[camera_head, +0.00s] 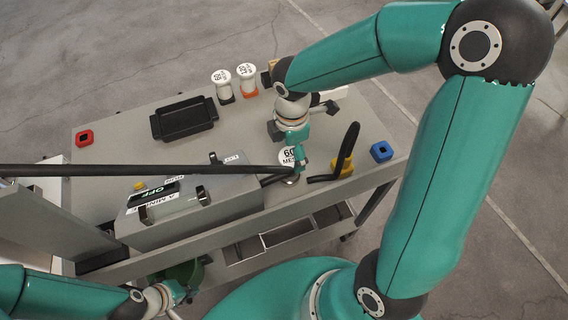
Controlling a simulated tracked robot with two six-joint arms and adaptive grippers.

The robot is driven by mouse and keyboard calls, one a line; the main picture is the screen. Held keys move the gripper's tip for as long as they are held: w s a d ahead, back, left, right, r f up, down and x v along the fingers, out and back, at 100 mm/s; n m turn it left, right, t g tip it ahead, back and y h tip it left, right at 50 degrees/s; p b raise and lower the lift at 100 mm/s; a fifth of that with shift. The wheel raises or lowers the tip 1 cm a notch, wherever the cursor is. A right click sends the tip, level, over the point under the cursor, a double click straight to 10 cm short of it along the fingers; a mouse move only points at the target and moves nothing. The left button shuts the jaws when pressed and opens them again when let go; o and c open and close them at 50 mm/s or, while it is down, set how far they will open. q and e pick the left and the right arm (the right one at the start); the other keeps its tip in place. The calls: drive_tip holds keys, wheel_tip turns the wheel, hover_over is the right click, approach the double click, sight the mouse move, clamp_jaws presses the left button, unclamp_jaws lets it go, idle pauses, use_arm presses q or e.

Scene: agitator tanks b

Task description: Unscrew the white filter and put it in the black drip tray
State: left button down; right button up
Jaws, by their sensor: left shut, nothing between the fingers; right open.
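A white round filter (286,157) with dark "60 MES" lettering is at the front of the grey cart top, partly covered by my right gripper (299,165). The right gripper is open and reaches down over the filter; whether it touches it I cannot tell. The black drip tray (184,120) lies flat and empty on the cart top, left of the filter. My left gripper (176,296) is shut and empty, low at the bottom left, below the cart's front edge; its fingers are small and hard to make out.
Two white labelled cylinders (222,84) (246,76) stand at the back. A red block (84,138) and a blue block (381,151) sit near the cart's ends. A grey box (185,205) marked OFF, a long dark rod (130,170) and a yellow-based black lever (347,150) flank the filter.

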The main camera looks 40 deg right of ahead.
drive_tip(key=m+b, duration=0.2)
drive_tip(key=m, duration=0.1)
drive_tip(key=shift+f, duration=0.2)
drive_tip(key=m+b, duration=0.2)
drive_tip(key=m, duration=0.4)
drive_tip(key=shift+m+b, duration=0.3)
drive_tip(key=shift+r+m, duration=0.25)
drive_tip(key=shift+m, duration=0.95)
drive_tip(key=shift+b, duration=0.3)
